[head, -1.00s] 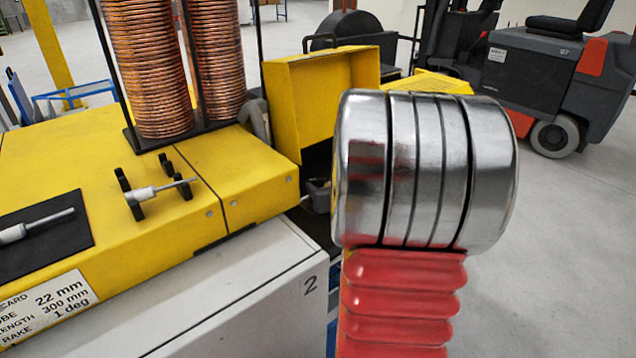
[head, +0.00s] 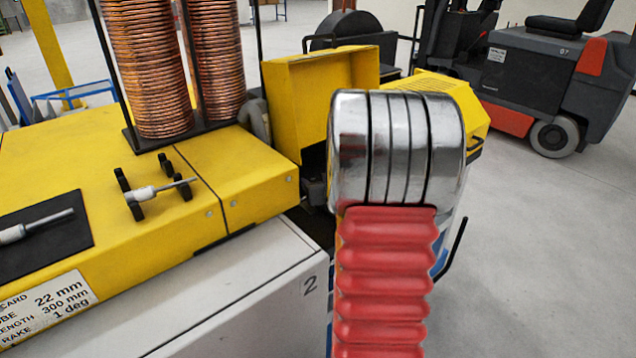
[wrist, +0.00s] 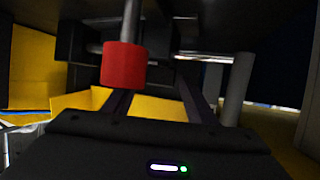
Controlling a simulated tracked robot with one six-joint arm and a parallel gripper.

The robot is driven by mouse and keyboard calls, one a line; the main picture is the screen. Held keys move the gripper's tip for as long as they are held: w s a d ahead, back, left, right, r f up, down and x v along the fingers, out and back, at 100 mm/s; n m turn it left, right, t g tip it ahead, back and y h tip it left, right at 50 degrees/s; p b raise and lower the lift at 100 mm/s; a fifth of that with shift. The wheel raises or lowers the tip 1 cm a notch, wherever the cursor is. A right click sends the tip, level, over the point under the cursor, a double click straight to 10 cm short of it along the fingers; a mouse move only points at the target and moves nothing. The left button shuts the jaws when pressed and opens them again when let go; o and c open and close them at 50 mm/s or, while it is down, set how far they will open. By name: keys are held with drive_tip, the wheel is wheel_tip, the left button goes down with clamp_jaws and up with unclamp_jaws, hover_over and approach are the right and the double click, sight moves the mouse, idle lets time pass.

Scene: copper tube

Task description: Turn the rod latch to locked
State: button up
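In the wrist view, a red sleeve (wrist: 124,64) sits on the lower end of an upright grey rod; it looks like the handle of the rod latch. My gripper (wrist: 158,78) shows there as a dark body with two dark fingers standing apart. The sleeve appears in front of the left finger and hides part of it. I see nothing held between the fingers, and I cannot tell whether they touch the sleeve. In the head view my arm hides the gripper, and the latch cannot be made out.
A yellow bench (head: 75,175) with copper coils (head: 160,75) stands on the left, beside an open yellow box (head: 292,98). A white cabinet (head: 230,305) is below. A forklift (head: 535,75) is at the back right. A second grey post (wrist: 237,90) stands right of the fingers.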

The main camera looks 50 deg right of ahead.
drive_tip(key=c, duration=0.9)
drive_tip(key=shift+c, duration=0.2)
drive_tip(key=shift+d+r+n+t+y, duration=0.1)
drive_tip(key=shift+n+t+y, duration=0.1)
drive_tip(key=shift+n+y, duration=0.3)
drive_tip(key=shift+d+r+n+t+y, duration=0.1)
drive_tip(key=shift+n+t+y, duration=0.1)
drive_tip(key=shift+n+y, duration=0.3)
drive_tip(key=shift+d+n+t+y, duration=0.1)
drive_tip(key=shift+n+t+y, duration=0.2)
drive_tip(key=shift+n+y, duration=0.4)
drive_tip(key=shift+d+n+y, duration=0.1)
drive_tip(key=shift+n+y, duration=0.4)
drive_tip(key=shift+y, duration=0.2)
drive_tip(key=o, duration=1)
drive_tip(key=shift+s+f, duration=0.1)
drive_tip(key=shift+f, duration=0.05)
drive_tip(key=shift+o, duration=0.2)
